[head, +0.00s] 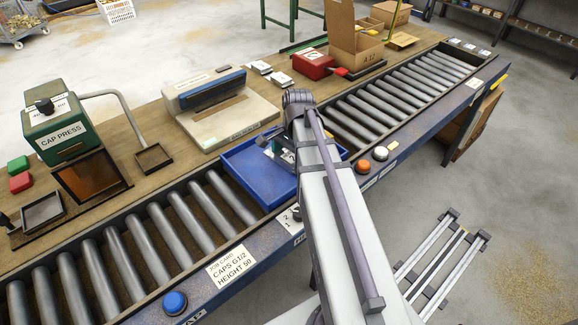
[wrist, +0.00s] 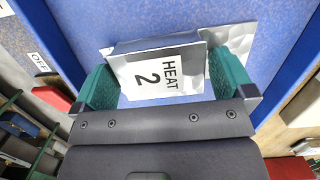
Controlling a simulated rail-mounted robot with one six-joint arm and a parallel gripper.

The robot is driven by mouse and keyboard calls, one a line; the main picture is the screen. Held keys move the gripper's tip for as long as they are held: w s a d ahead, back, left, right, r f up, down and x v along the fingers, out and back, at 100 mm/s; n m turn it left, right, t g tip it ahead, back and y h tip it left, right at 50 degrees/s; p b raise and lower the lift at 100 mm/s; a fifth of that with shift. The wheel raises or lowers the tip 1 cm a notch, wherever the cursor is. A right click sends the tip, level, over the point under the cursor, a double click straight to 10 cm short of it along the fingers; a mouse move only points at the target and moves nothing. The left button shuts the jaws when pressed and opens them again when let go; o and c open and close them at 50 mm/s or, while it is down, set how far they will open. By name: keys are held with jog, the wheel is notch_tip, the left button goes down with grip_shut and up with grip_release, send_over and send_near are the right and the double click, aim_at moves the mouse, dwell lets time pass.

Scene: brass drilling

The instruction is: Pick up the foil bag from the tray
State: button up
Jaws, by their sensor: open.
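The foil bag (wrist: 218,36) is silvery and creased, with a white label reading HEAT 2. It lies in the blue tray (wrist: 90,22), which sits on the roller conveyor and also shows in the head view (head: 255,185). My gripper (wrist: 165,84) is open, with one teal finger at each side of the bag. The right finger overlaps part of the foil; I cannot tell whether either finger touches it. In the head view my arm hides most of the gripper and bag.
The roller conveyor (head: 180,232) runs on both sides of the tray. On the bench behind stand a beige sealing machine (head: 225,108), a green cap press (head: 62,125) and an open cardboard box (head: 355,45). Coloured buttons (head: 363,166) line the conveyor's front edge.

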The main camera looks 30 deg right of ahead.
jog(key=shift+r, duration=0.15)
jog(key=c, duration=0.8)
jog(key=shift+r, duration=0.1)
